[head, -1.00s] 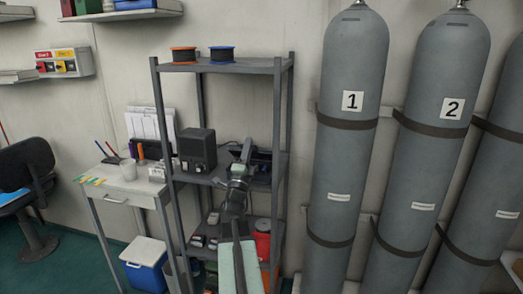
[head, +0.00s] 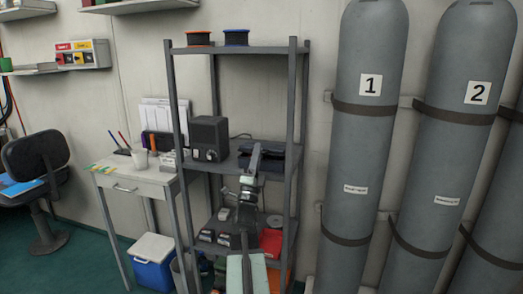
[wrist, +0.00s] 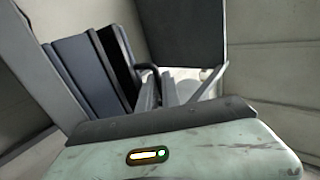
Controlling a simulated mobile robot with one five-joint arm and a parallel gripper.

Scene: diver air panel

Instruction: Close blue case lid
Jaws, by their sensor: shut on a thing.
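The dark blue case (head: 281,160) lies on the middle shelf of the grey rack, right of a black box. In the wrist view, its dark blue slabs (wrist: 84,72) stand at the left, side by side with a dark strip between. I cannot tell how far the lid is open. My gripper (head: 255,155) is at the case's front, covering part of it. In the wrist view, my gripper (wrist: 160,85) has its fingers close together by a thin dark curved part. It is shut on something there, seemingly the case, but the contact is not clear.
The rack's post (head: 291,130) stands close right of my arm. The black box (head: 208,138) is on the same shelf. Grey cylinders (head: 365,150) stand right of the rack. A small desk (head: 135,182) and a blue cooler with a white lid (head: 154,272) are left.

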